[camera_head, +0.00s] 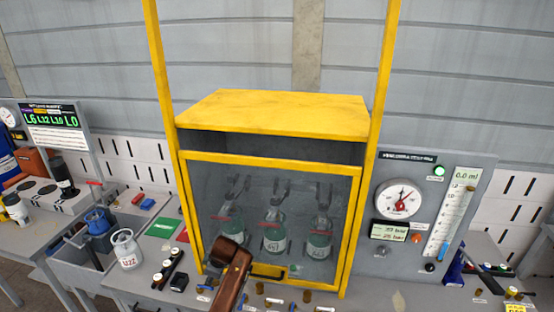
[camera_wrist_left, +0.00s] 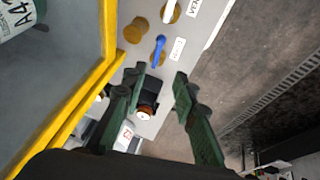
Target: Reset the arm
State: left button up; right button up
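My left gripper (camera_wrist_left: 157,78) is open in the left wrist view, with its two green-black fingers spread apart and nothing held between them. A small dark knob or valve with a white end (camera_wrist_left: 147,112) shows between the fingers, beyond them; I cannot tell whether anything touches it. A brown arm link of mine (camera_head: 232,278) rises in front of the lower left of the yellow cabinet (camera_head: 270,115) in the head view. No gripper fingers can be made out there. My right gripper is in neither view.
Several labelled green-grey cylinders (camera_head: 274,238) stand behind the cabinet's closed clear door. A gauge panel (camera_head: 440,205) stands to the right. A blue-handled valve (camera_wrist_left: 158,48) sits on the front ledge.

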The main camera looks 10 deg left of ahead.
pick_arm(q)
jog(key=s+a+f+m+h, duration=0.1)
jog(key=s+f+m, duration=0.5)
jog(key=s, duration=0.6)
jog(key=s+a+f+m+h, duration=0.1)
jog(key=s+f+m, duration=0.3)
jog(key=s+f, duration=0.6)
jog(key=s+d+r+m+h, duration=0.1)
jog(key=s+r+m, duration=0.3)
jog(key=s, duration=0.9)
jog(key=s+d+r+m+h, duration=0.1)
jog(key=s+r+m, duration=0.25)
jog(key=s, duration=0.85)
notch_tip(320, 180, down, 31)
jog(key=s+d, duration=0.1)
jog(key=s, duration=0.2)
jog(key=s+f+m+g, duration=0.1)
jog(key=s+f, duration=1.6)
jog(key=s, duration=0.1)
jog(key=shift+s+g+b, duration=0.2)
jog(key=shift+g+b, duration=0.1)
jog(key=shift+b, duration=0.05)
